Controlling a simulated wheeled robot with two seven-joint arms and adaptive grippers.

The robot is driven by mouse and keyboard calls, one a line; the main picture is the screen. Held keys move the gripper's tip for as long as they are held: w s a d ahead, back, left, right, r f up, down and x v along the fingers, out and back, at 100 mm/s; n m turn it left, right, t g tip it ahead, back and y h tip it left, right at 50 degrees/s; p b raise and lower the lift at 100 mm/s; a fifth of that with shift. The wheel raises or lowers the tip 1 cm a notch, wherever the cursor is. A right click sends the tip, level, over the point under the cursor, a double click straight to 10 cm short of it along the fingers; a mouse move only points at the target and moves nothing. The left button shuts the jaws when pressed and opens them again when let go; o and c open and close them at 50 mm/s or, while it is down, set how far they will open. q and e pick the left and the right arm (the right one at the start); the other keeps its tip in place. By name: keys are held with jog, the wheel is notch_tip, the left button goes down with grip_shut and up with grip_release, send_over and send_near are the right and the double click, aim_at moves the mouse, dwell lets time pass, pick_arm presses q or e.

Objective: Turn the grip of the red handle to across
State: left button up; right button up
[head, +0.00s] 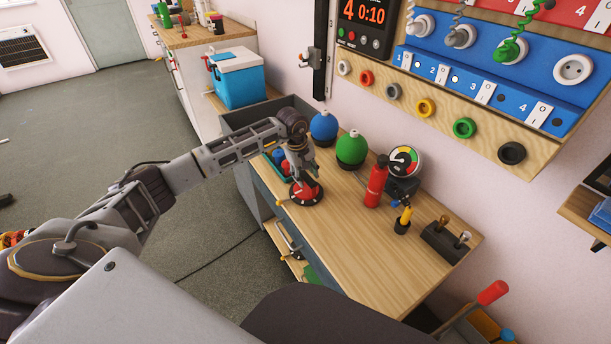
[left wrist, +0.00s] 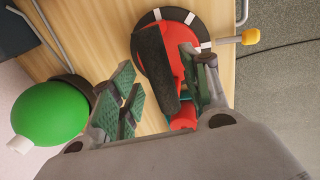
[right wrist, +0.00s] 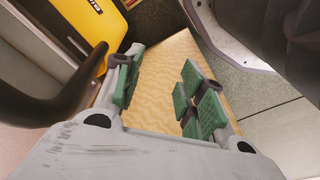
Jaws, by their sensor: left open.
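The red handle (head: 307,194) stands near the left end of the wooden bench. It has a round red body on a black disc with white marks, and a yellow-tipped lever on one side. My left gripper (head: 300,172) is open, pointing down over it. In the left wrist view the red handle (left wrist: 182,20) lies below the jaws, and a black bar-shaped grip (left wrist: 157,70) rises between the finger pads. I cannot tell whether the pads touch it. My right gripper (right wrist: 162,95) is open and empty over a wooden surface in the right wrist view.
A blue ball-shaped flask (head: 324,127) and a green one (head: 352,149) stand behind the red handle. The front right of the bench (head: 375,265) is clear.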

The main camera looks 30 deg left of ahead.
pick_arm(q)
jog(key=shift+f, duration=0.2)
jog(key=shift+c, duration=0.6)
jog(key=c, duration=0.9)
